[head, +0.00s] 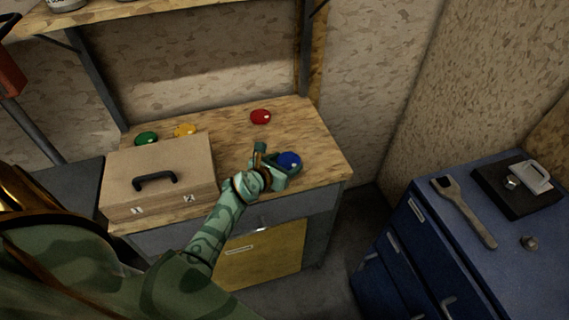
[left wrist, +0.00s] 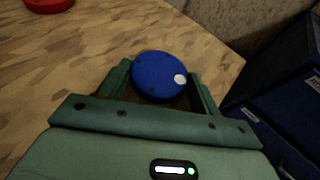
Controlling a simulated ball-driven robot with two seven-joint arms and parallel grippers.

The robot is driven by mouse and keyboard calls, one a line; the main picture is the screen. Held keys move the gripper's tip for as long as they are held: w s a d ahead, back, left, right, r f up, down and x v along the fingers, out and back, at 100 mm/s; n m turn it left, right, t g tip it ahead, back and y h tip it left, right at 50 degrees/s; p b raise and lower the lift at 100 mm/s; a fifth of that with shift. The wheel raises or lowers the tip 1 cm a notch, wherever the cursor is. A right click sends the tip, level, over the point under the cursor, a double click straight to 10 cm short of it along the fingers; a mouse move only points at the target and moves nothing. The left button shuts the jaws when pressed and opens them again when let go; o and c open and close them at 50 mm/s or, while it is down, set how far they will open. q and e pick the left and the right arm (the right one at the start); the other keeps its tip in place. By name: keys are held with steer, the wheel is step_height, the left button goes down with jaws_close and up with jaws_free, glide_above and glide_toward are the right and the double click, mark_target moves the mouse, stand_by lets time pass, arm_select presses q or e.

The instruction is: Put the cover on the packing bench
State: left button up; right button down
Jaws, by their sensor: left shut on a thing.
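The packing bench appears to be the wooden-topped bench (head: 312,140) in the middle of the head view. My left gripper (head: 284,168) is over its front right part, shut on a blue round disc (head: 289,160), which may be the cover. In the left wrist view the blue disc (left wrist: 159,76) sits between the two green fingers (left wrist: 160,88), with a small white spot on its face. Whether the disc touches the wood cannot be told. A red disc (head: 260,116), a yellow disc (head: 186,131) and a green disc (head: 147,139) lie toward the back of the bench.
A tan case (head: 160,168) with a black handle stands on the bench's left. A blue cabinet (head: 480,235) at right bears a wrench (head: 464,211) and a black tray (head: 490,190). A shelf (head: 170,14) hangs above. The bench's right back is clear.

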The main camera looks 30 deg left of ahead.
arm_select(q)
steer(key=o, duration=1.1)
steer(key=shift+f, duration=0.15)
steer(key=shift+o, duration=0.2)
steer(key=shift+s+r, duration=0.15)
steer(key=shift+r, duration=0.2)
steer(key=p+v, duration=0.3)
steer(key=v, duration=0.7)
steer(key=shift+s+p, duration=0.2)
steer(key=shift+p, duration=0.15)
steer(key=shift+s+r, duration=0.25)
steer(key=shift+s, duration=0.35)
